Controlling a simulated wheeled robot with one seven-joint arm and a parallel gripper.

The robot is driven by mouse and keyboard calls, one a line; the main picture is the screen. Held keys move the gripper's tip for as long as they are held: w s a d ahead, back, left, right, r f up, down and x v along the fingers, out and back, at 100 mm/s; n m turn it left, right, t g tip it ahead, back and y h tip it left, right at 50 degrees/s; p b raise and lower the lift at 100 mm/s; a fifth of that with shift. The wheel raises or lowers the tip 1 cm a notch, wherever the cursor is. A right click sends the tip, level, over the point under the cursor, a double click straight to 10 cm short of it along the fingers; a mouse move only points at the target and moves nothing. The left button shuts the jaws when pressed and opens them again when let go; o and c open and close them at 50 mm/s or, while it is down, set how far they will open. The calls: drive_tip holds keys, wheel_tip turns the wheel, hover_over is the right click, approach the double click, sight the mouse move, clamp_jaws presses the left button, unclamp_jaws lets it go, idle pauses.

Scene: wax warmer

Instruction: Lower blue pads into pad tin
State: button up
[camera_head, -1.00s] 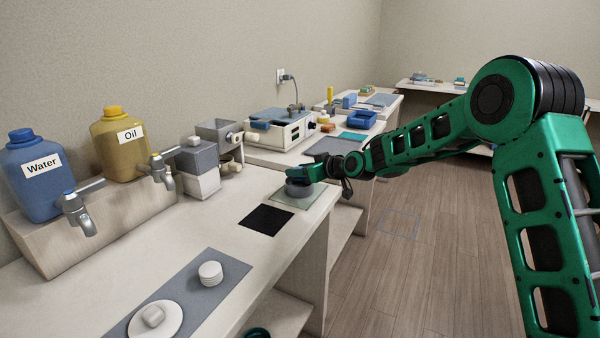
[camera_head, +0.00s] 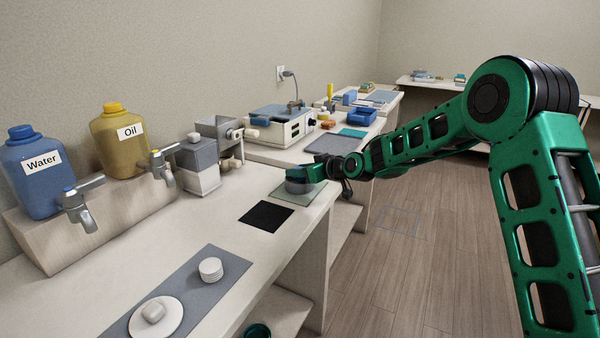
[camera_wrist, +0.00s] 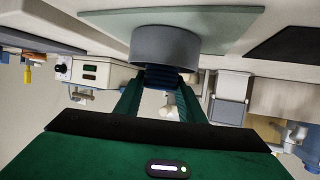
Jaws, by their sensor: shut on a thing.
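The round grey pad tin (camera_head: 298,188) stands on a pale green glass mat (camera_head: 296,196) at the far end of the near counter. It also shows in the upper middle of the wrist view (camera_wrist: 165,46), which looks upside down. My gripper (camera_head: 306,173) is over the tin, with its green fingers shut on the ridged dark blue pads (camera_wrist: 164,77). The pads are at the tin's open rim, between the fingertips. The tin wall and fingers hide their far end, so I cannot tell how deep they sit. In the head view the pads are hidden.
A black square mat (camera_head: 266,217) lies in front of the glass mat. A grey box-like device (camera_head: 199,166) stands behind, left of the tin. Water (camera_head: 36,172) and oil (camera_head: 122,140) jugs are at the left. A grey strip (camera_head: 225,276) bears white discs. Open counter lies between them.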

drive_tip(key=shift+f, duration=0.2)
drive_tip(key=o, duration=1.1)
drive_tip(key=shift+s+d, duration=0.1)
drive_tip(key=s+d+r+m+g+h, duration=0.1)
drive_tip(key=s+d+m+h, duration=0.2)
drive_tip(key=s+d, duration=0.8)
drive_tip(key=s+d+r+m+g+h, duration=0.1)
drive_tip(key=s+d+m+g+h, duration=0.15)
drive_tip(key=s+d, duration=0.95)
drive_tip(key=s+d+r+m+h, duration=0.1)
drive_tip(key=s+d+m+h, duration=0.3)
drive_tip(key=d, duration=1.3)
drive_tip(key=s+d+m+g, duration=0.2)
drive_tip(key=s+d, duration=0.1)
drive_tip(key=s, duration=0.7)
drive_tip(key=s+d+f+m+g, duration=0.1)
drive_tip(key=s+d+m+g, duration=0.1)
drive_tip(key=s, duration=0.8)
drive_tip(key=s+d+f+m+g, duration=0.1)
drive_tip(key=s+d, duration=0.3)
drive_tip(key=s, duration=0.6)
drive_tip(key=shift+s+m+g, duration=0.4)
drive_tip(key=shift+m+g, duration=0.05)
drive_tip(key=shift+m, duration=0.3)
